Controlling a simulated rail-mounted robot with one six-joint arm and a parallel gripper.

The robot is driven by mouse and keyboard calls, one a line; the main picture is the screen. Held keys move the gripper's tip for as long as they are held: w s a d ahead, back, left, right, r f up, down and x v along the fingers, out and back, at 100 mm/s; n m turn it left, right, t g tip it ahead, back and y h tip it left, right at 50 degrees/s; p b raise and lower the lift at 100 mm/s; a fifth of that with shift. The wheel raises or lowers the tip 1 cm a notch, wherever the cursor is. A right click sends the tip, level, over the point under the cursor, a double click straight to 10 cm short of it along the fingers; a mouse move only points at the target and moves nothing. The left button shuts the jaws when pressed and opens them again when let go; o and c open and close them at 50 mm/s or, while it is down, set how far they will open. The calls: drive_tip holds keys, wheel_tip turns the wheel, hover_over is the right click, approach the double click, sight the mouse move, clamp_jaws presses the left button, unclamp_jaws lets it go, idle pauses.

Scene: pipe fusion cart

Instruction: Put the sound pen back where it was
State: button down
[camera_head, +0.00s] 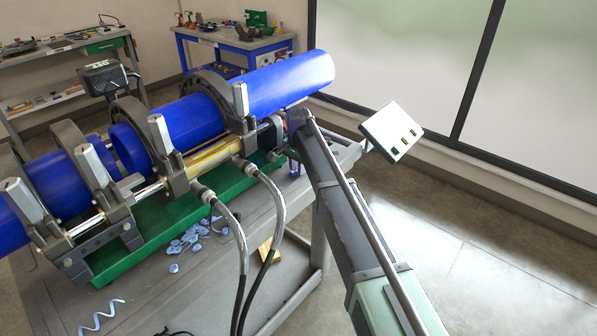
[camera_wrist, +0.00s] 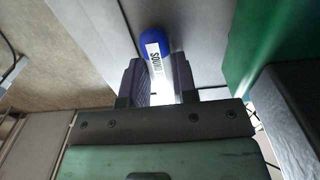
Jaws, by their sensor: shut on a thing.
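The sound pen (camera_wrist: 155,46) has a blue rounded end and a white label with dark lettering, partly readable as "SOUND". In the wrist view my gripper (camera_wrist: 160,84) is shut on it, with a dark pad on each side. Its lower part is hidden between the pads and behind the gripper body. A grey surface lies beyond its blue end; I cannot tell whether they touch. In the head view my arm reaches to the cart's right end, and my gripper is mostly hidden there. A small blue and white thing (camera_head: 294,168) shows below it, perhaps the pen.
The grey cart (camera_head: 215,270) carries the clamping machine with blue pipes (camera_head: 290,82) on a green base (camera_head: 120,258). Two black hoses (camera_head: 240,262) hang in front. Blue shavings (camera_head: 185,243) lie on the cart. A white panel (camera_head: 391,131) stands right of my arm.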

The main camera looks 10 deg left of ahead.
drive_tip(key=c, duration=1.4)
unclamp_jaws()
drive_tip(key=shift+f, duration=0.15)
drive_tip(key=o, duration=0.5)
wheel_tip(320, 180, up, 12)
drive_tip(key=p, duration=1.2)
drive_tip(key=shift+r, duration=0.25)
